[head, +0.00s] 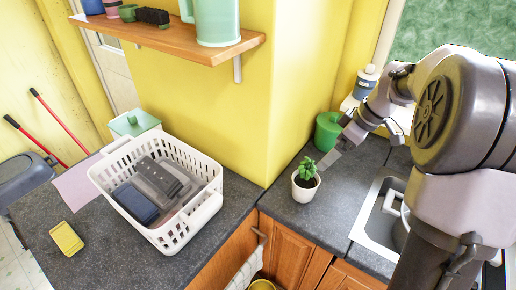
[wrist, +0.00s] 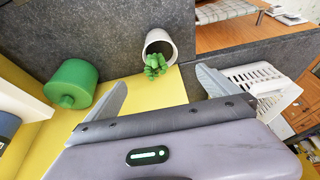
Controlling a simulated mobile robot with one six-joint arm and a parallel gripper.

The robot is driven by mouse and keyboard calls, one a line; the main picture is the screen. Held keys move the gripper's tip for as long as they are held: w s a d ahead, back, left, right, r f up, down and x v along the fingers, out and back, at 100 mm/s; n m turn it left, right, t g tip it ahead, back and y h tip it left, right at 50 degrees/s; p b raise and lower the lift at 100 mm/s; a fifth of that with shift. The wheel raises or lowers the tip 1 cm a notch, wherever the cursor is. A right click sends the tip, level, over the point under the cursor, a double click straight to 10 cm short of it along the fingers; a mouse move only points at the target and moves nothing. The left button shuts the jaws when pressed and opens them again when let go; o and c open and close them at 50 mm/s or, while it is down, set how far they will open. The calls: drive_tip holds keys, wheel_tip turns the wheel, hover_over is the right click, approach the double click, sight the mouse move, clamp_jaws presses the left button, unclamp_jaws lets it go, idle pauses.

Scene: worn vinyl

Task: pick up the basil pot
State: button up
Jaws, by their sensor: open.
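The basil pot (head: 306,183) is a small white pot with green leaves, upright on the dark counter near the yellow wall's corner. In the wrist view the basil pot (wrist: 158,46) shows at the top middle, beyond and between my fingers. My gripper (head: 335,151) is just above and to the right of the pot in the head view. In the wrist view my gripper (wrist: 160,92) has its two grey fingers wide apart with nothing between them, and it is apart from the pot.
A green round container (head: 327,130) stands behind the pot, close to my gripper. A white basket (head: 205,207) with dark items sits on the left counter. A sink (head: 376,222) is at the right. A wooden shelf (head: 150,36) is above left. The counter in front of the pot is clear.

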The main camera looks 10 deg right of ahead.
sight(309, 176)
drive_tip(key=b+x, duration=0.1)
drive_tip(key=x, duration=0.2)
drive_tip(key=b+x, duration=0.1)
drive_tip(key=x, duration=0.3)
drive_tip(key=b+x, duration=0.2)
drive_tip(key=x, duration=0.2)
drive_tip(key=shift+s+d+f, duration=0.15)
drive_tip(key=shift+d+f, duration=0.15)
drive_tip(key=shift+f, duration=0.05)
drive_tip(key=x, duration=0.2)
drive_tip(key=b+x, duration=0.1)
drive_tip(key=x, duration=0.1)
drive_tip(key=b+x, duration=0.1)
drive_tip(key=x, duration=0.1)
drive_tip(key=shift+a+r, duration=0.15)
drive_tip(key=shift+a, duration=0.25)
drive_tip(key=shift+r, duration=0.1)
drive_tip(key=shift+c, duration=1.1)
drive_tip(key=c, duration=1.8)
drive_tip(key=shift+c, duration=0.2)
